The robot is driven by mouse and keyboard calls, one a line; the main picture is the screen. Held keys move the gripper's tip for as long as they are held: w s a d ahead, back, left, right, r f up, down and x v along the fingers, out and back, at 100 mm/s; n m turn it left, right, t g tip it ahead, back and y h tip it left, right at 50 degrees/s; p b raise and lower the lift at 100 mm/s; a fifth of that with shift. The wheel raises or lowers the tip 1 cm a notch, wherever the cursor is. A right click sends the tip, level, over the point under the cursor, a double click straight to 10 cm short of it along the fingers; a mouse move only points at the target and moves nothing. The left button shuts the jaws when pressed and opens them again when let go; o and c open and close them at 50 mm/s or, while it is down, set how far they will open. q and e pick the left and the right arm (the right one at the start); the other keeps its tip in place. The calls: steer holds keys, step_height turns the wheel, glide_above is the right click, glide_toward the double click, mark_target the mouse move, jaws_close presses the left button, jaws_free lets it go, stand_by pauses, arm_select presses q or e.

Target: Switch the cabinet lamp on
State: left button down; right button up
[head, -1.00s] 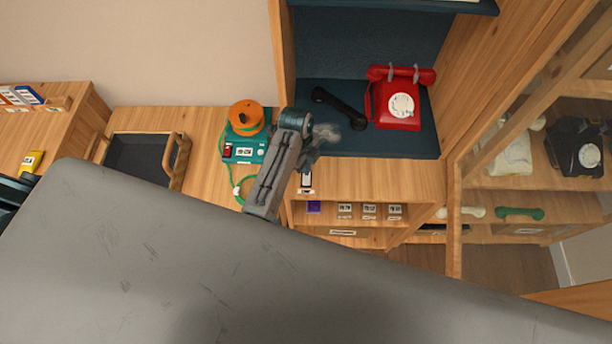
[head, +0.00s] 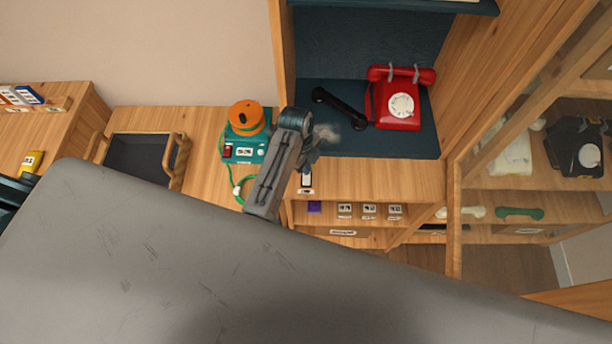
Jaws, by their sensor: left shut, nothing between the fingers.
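A small dark-and-white switch (head: 306,180) sits on the front edge of the wooden cabinet (head: 375,180), with a pale label under it. I take it for the lamp switch. My left gripper (head: 326,135) is shut and empty, over the front of the cabinet's dark blue niche, just above and right of the switch in the picture. It appears apart from the switch. The lamp itself cannot be made out, and the switch's position is too small to read.
A red dial phone (head: 397,105) and a black handset (head: 339,104) lie in the niche. Left of the gripper stand a teal box (head: 244,151) with an orange cable reel (head: 246,117) and a dark tray (head: 140,157). A glass-fronted cabinet with a black phone (head: 578,150) is at right.

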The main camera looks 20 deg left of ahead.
arm_select(q)
steer(key=shift+f, duration=0.45)
stand_by(0.6)
steer(key=shift+f+b, duration=0.35)
steer(key=shift+f, duration=0.1)
steer(key=shift+r+p, duration=0.95)
steer(key=shift+r, duration=2.6)
